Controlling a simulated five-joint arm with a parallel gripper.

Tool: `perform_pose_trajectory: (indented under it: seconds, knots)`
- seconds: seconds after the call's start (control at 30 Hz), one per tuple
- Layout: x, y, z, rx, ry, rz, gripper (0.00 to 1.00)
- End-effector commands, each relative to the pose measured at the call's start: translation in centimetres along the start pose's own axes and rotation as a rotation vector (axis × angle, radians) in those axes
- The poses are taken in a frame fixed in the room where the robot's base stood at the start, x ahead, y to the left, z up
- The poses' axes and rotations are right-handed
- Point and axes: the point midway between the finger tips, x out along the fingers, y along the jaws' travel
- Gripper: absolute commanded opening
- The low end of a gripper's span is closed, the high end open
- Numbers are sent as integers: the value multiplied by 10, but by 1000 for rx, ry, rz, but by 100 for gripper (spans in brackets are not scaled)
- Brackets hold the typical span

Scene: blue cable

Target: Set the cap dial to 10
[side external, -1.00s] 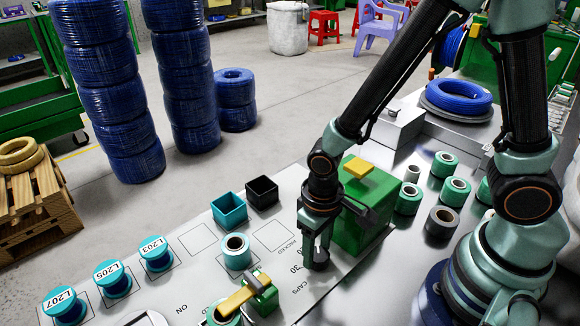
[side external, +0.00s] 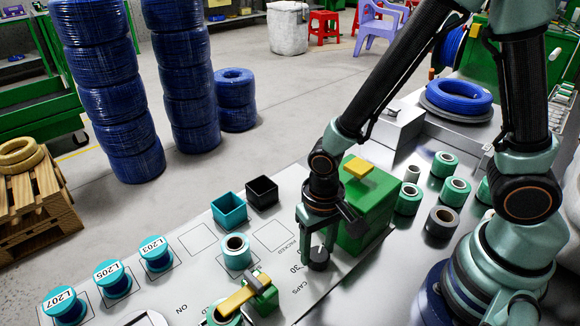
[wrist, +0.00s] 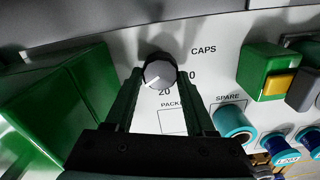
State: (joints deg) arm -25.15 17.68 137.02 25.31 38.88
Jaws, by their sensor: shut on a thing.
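The cap dial (wrist: 160,72) is a dark round knob with a grey face and a white pointer line. In the wrist view the line points down and left, to the left of the printed 20 (wrist: 164,92). My gripper (wrist: 158,77) is shut on the dial, with one finger on each side. In the side view my gripper (side external: 318,248) reaches straight down to the dial (side external: 318,262). The printed 30 (side external: 302,268) shows beside it; in the wrist view a finger partly covers a number to the right. No 10 mark is visible.
A green box with a yellow top (side external: 368,205) stands close behind my gripper. A green block with a yellow lever (side external: 262,290) and a teal spool (side external: 236,252) stand to the left. Teal and black open boxes (side external: 229,209) stand at the panel's far edge.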

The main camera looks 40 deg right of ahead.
Motion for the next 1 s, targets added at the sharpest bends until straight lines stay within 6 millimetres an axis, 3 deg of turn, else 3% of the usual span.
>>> perform_pose_trajectory:
  seconds: [0.13, 0.17, 0.2, 0.23, 0.67, 1.0]
  knots:
    - [0, 0, 0, 3, 0, 0, 0]
    - [0, 0, 0, 3, 0, 0, 66]
    - [0, 0, 0, 2, 0, 0, 82]
    - [0, 0, 0, 2, 0, 0, 85]
    - [-6, 0, -1, 0, 2, -2, 85]
    - [-52, -1, -1, 1, 6, -5, 85]
